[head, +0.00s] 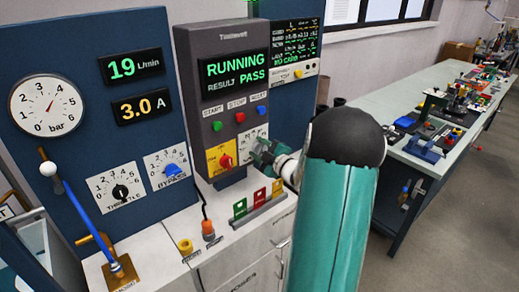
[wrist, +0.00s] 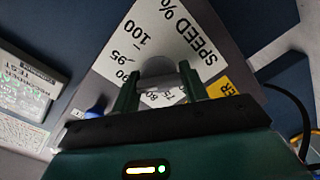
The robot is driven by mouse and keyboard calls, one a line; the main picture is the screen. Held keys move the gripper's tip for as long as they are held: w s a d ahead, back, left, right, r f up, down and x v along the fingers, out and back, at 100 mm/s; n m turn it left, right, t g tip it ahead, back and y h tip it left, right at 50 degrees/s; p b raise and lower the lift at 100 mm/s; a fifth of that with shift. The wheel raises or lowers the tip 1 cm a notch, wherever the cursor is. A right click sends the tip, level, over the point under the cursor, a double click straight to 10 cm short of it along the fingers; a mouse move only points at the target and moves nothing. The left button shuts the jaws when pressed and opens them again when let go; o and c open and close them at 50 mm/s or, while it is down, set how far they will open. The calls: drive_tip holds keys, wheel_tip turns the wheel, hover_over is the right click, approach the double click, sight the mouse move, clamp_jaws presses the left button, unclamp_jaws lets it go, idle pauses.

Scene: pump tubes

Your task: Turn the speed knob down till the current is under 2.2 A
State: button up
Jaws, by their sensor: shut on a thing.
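The current display (head: 140,107) reads 3.0 A in yellow digits. The speed dial plate (wrist: 178,35) is white, marked SPEED %, with 100, 95 and 90 legible beside my gripper. My gripper (wrist: 158,82) has its two green fingers on either side of the grey speed knob (wrist: 158,68) and is shut on it. The fingers and palm cover part of the knob and the lower scale numbers. In the head view my gripper (head: 262,153) reaches the dial at the lower right of the grey control panel and hides the knob.
The grey panel (head: 228,30) shows RUNNING and RESULT PASS, with buttons below. A red knob on a yellow plate (head: 222,159) sits close left of my gripper. Colored cards (head: 258,197) stand below it. Flow reads 19 L/min on its display (head: 122,67).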

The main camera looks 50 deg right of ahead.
drive_tip(key=shift+n, duration=0.4)
drive_tip(key=o, duration=1)
drive_tip(key=s, duration=0.4)
drive_tip(key=s+a, duration=0.1)
drive_tip(key=s, duration=0.8)
drive_tip(key=shift+s+a, duration=0.3)
drive_tip(key=shift+s, duration=0.1)
